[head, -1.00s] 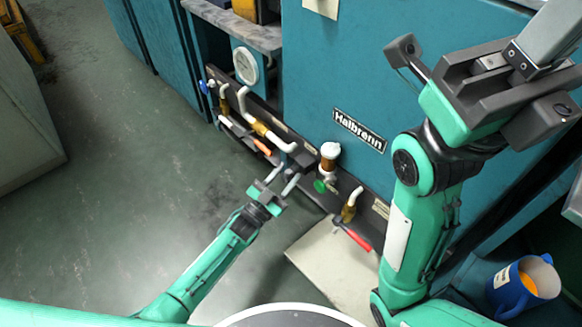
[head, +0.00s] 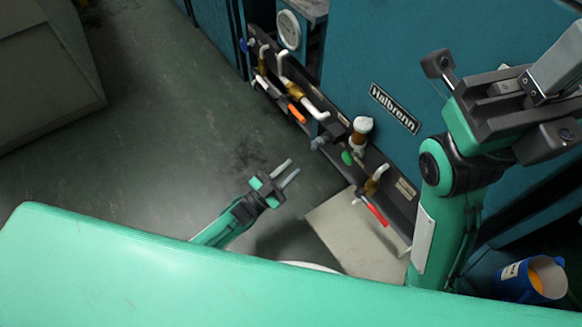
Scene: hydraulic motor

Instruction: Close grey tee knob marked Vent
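A small grey knob (head: 319,143) sticks out from the dark manifold panel (head: 335,130) on the teal machine, near the lower end of a white pipe. It looks like the tee knob, but no Vent label can be read, and I cannot tell how far it is turned. My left gripper (head: 293,168) is open and empty, with its two silver fingers apart. It is below and left of the grey knob, not touching it. My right gripper (head: 515,95) is raised at the upper right, close to the camera; its fingertips are not clear.
The panel also carries an orange handle (head: 296,114), a green knob (head: 347,158), a red lever (head: 376,214) and a brass fitting with a white cap (head: 362,130). A gauge (head: 289,30) is above. Floor to the left is clear.

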